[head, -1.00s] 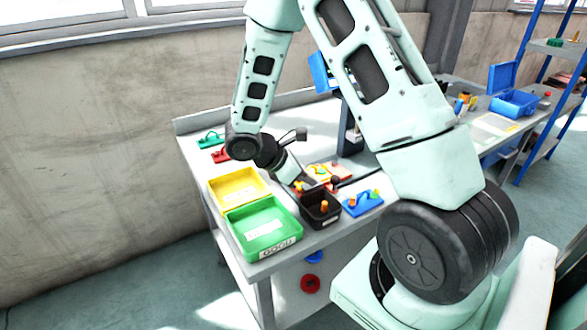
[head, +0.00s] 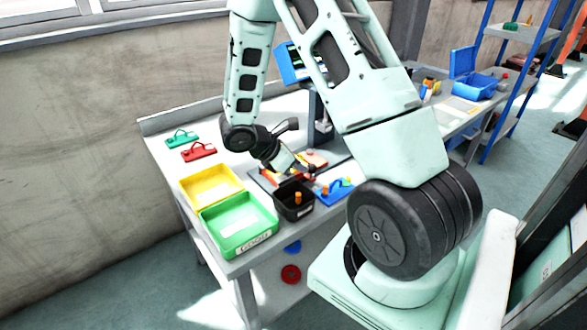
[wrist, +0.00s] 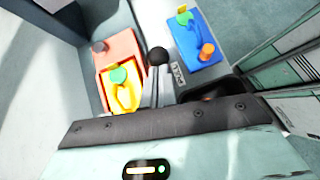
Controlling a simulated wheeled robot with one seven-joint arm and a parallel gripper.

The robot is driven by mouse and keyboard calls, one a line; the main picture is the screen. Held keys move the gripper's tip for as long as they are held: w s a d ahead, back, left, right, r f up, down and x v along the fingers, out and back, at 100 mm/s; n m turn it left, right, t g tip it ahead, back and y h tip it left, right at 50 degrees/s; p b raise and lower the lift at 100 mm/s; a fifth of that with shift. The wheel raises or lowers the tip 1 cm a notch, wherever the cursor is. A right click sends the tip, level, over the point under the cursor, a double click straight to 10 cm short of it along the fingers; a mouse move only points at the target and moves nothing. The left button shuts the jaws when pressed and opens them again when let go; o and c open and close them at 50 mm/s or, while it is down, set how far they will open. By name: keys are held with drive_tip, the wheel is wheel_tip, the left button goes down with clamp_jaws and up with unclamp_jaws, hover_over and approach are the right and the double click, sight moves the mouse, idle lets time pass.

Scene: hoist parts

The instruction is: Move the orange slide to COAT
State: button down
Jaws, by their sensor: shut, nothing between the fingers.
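A salmon-orange plate (head: 316,159), which may be the orange slide, lies on the bench beyond the black bin. In the wrist view the orange plate (wrist: 112,47) is at the left, with a reddish knob on it and a yellow piece with a green knob over its near part. A black ball knob (wrist: 158,56) stands right of it, also seen in the head view (head: 312,167). My gripper (head: 303,172) points down at the bench beside the orange plate, shut and empty. Its fingertips are small and partly hidden. No COAT marking is readable.
The black bin (head: 281,205) holds an orange peg. A blue plate (head: 347,185) lies to its right. Green (head: 216,231) and yellow (head: 190,198) trays stand at the front left. Red and green handled pieces lie behind them. A dark post with a blue screen (head: 291,66) rises behind.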

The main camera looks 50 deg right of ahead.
drive_tip(key=s+d, duration=0.1)
drive_tip(key=d, duration=0.4)
drive_tip(key=s+d+b, duration=0.1)
drive_tip(key=d, duration=0.4)
drive_tip(key=s+d, duration=0.1)
drive_tip(key=d, duration=0.4)
drive_tip(key=shift+s+d, duration=0.1)
drive_tip(key=shift+s, duration=0.25)
drive_tip(key=a, duration=0.1)
drive_tip(key=w+a+r+p, duration=0.1)
drive_tip(key=a, duration=0.1)
drive_tip(key=w+a, duration=0.1)
drive_tip(key=shift+w+a+r, duration=0.15)
drive_tip(key=shift+a+r, duration=0.2)
drive_tip(key=shift+r, duration=0.05)
drive_tip(key=v, duration=0.8)
drive_tip(key=shift+r, duration=0.2)
